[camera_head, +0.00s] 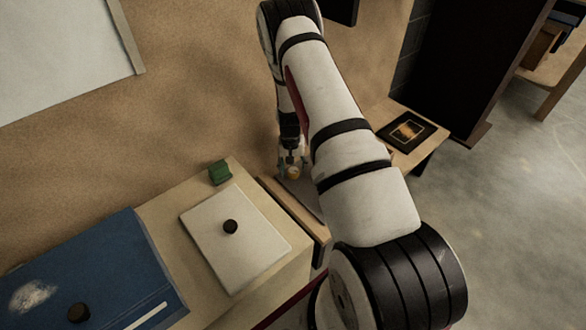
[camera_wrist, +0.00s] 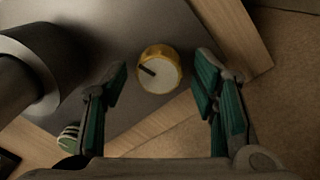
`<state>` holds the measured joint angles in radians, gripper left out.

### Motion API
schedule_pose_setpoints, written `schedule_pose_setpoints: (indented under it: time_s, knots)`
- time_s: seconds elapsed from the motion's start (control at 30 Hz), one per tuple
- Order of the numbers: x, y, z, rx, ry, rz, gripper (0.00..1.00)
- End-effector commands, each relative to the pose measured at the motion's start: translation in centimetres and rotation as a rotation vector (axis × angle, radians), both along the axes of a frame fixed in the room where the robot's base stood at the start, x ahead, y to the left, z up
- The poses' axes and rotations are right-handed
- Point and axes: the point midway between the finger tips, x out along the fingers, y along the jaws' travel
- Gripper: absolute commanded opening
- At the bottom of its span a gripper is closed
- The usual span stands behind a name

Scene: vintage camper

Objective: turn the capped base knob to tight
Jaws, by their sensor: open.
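A round knob (camera_wrist: 159,70) with a yellow rim and a pale cap sits on a grey plate (camera_wrist: 130,35) in the wrist view. A short dark pointer on the cap points to the upper left. My gripper (camera_wrist: 161,76) is open, with one green-padded finger on each side of the knob and a gap showing on both sides. In the head view my gripper (camera_head: 290,163) is at the yellow knob (camera_head: 293,172), small and partly covered by the fingers. Whether "capped base knob" means this knob is not labelled.
In the wrist view a large dark cylinder (camera_wrist: 38,65) stands at left, and a green-striped round thing (camera_wrist: 69,136) lies lower left. In the head view a white plate (camera_head: 255,250) with a dark knob (camera_head: 230,227), a green block (camera_head: 220,172) and a blue case (camera_head: 110,265) are at left.

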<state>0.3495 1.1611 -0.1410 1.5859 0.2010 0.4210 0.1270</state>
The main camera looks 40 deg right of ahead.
Motion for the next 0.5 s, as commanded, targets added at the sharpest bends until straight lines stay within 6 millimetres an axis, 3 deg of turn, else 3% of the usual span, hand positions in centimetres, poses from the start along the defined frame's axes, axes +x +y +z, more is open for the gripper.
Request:
schedule_pose_setpoints:
  time_s: [0.23, 0.5]
  knots:
    - [0.2, 0.0, 1.8, -0.003, -0.003, 0.000, 0.54]
    - [0.4, 0.3, 7.3, -0.002, -0.004, 0.001, 0.54]
